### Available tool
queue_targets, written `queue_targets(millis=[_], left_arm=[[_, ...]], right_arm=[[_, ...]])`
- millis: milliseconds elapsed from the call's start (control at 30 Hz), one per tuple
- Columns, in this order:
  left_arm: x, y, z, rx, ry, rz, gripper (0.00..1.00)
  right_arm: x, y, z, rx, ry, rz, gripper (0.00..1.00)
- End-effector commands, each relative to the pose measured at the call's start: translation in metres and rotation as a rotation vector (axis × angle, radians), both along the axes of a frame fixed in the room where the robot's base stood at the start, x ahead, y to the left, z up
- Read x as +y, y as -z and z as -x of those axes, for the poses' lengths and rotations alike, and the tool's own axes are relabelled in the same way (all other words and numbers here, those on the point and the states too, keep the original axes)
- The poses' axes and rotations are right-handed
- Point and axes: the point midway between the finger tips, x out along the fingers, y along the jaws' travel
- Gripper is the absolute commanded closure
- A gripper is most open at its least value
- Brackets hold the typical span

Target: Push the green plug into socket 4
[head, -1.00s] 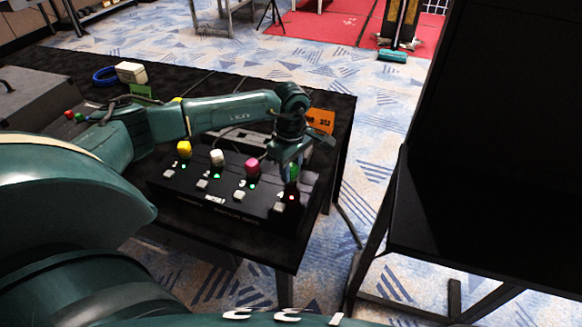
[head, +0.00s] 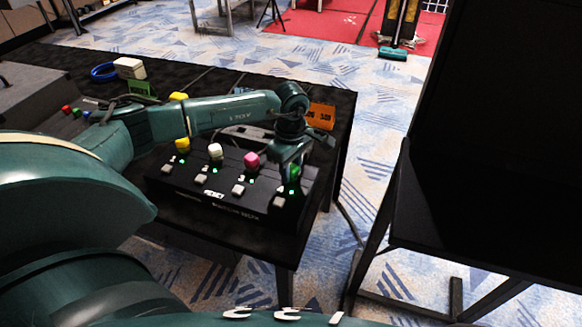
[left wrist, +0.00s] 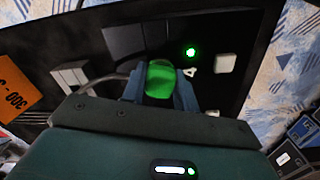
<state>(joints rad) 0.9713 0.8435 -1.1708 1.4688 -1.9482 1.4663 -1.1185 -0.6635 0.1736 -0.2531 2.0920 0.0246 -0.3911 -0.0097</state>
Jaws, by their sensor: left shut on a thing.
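The black socket box (head: 235,212) stands on a dark table, with numbered sockets in a row. The green plug (head: 294,170) is at socket 4, the rightmost, and appears seated there; the socket mouth is hidden. My left gripper (head: 288,168) is shut on it from above. In the left wrist view the green plug (left wrist: 160,79) sits between the two fingers of my left gripper (left wrist: 160,92). A lit green lamp (left wrist: 190,51) and the label 4 show beside it. Yellow (head: 182,145), white (head: 215,150) and pink (head: 251,160) plugs stand in the other sockets. My right gripper is out of view.
White buttons (head: 278,201) line the front of the box. An orange label block (head: 321,115) stands behind my gripper. A white box (head: 129,68) and a blue ring (head: 104,72) lie at the table's far left. A large dark panel (head: 490,140) stands to the right.

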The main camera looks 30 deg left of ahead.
Motion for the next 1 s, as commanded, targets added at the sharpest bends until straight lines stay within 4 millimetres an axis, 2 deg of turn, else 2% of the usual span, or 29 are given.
queue_targets(millis=[33, 67, 367, 533, 833, 1000], left_arm=[[-0.0001, 0.0022, 0.0000, 0.000, 0.000, 0.000, 0.93], [-0.0001, 0.0020, 0.0000, 0.000, 0.000, 0.000, 0.70], [-0.0001, 0.0011, -0.0001, 0.000, 0.000, 0.000, 0.45], [-0.0001, 0.0011, 0.0000, 0.000, 0.000, 0.000, 0.44], [0.0000, 0.0011, 0.0000, 0.000, 0.000, 0.000, 0.20], [0.0000, 0.0011, 0.0000, 0.000, 0.000, 0.000, 0.20]], right_arm=[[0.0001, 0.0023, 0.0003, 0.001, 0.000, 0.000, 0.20], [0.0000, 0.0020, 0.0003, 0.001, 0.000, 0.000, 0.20], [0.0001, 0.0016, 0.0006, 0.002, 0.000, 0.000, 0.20], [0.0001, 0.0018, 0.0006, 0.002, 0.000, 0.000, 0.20], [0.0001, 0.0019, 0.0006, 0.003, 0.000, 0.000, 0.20], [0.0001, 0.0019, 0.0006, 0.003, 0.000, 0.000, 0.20]])
